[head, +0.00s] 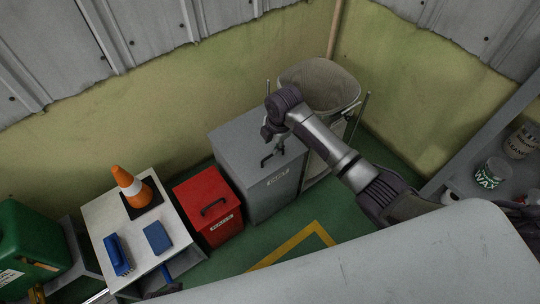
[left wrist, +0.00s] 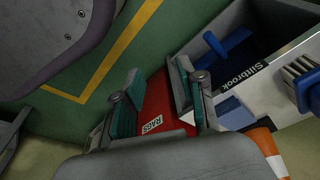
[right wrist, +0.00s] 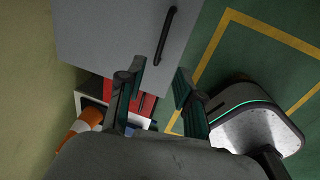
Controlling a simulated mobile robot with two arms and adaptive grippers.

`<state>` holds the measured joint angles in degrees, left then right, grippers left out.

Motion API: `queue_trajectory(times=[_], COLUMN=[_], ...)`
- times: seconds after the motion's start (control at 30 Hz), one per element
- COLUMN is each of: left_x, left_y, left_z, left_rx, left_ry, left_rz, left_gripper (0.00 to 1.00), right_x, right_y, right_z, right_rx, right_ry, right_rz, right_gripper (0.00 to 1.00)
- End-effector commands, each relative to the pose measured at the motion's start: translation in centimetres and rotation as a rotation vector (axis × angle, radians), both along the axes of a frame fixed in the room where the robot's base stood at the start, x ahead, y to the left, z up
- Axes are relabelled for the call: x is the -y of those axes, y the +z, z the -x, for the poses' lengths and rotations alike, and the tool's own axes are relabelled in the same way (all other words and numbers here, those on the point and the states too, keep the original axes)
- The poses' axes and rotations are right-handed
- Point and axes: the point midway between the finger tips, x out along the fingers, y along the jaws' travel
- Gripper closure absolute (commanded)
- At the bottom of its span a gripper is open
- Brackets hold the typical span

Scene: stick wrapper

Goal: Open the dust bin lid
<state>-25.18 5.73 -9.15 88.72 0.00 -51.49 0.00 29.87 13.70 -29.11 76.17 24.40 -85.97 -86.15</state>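The dust bin (head: 270,191) is a grey box with a pale label on its front, standing against the wall in the head view. Its grey lid (head: 240,140) looks closed and carries a black bar handle (head: 273,156). The lid handle also shows in the right wrist view (right wrist: 166,35). My right gripper (head: 268,134) is above the lid near the handle. In the right wrist view my right gripper (right wrist: 160,72) is open and empty, with the handle ahead of its fingertips. My left gripper (left wrist: 158,67) is open and empty in the left wrist view, above the red rags bin (left wrist: 160,115).
The red bin (head: 207,207) stands left of the dust bin. A table (head: 105,213) left of it holds a traffic cone (head: 131,184) and blue items. A mesh basket (head: 318,84) stands behind my right arm. Green floor with a yellow line (head: 290,243) is open in front.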

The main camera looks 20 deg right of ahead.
Motion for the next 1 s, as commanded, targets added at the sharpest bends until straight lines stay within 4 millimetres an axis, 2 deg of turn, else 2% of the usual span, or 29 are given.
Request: queue_trajectory(times=[0.03,0.1,0.4,0.6,0.93,1.0], left_x=[0.1,0.1,0.3,0.3,0.3,0.3], left_y=[0.6,1.7,6.5,8.2,8.6,8.6], left_z=[-0.5,-1.1,-2.6,-2.9,-2.9,-2.9], left_rx=[0.008,0.016,0.04,0.047,0.048,0.048], left_ry=[0.001,0.002,0.007,0.008,0.009,0.009], left_rz=[0.001,0.001,0.004,0.005,0.004,0.004], left_gripper=[0.6,0.6,0.6,0.6,0.6,0.6], right_x=[-0.1,-0.2,-0.4,-0.5,-0.5,-0.5], right_y=[-1.3,-2.5,-6.4,-7.5,-7.7,-7.7], right_z=[-0.2,-0.4,-1.2,-1.4,-1.5,-1.5], right_rx=[-0.002,-0.001,0.002,0.002,0.002,0.002], right_ry=[-0.001,-0.001,-0.001,-0.001,-0.001,-0.001], right_rz=[-0.002,0.0,-0.001,0.0,0.0,0.0], right_gripper=[0.65,0.65,0.65,0.65,0.65,0.75])
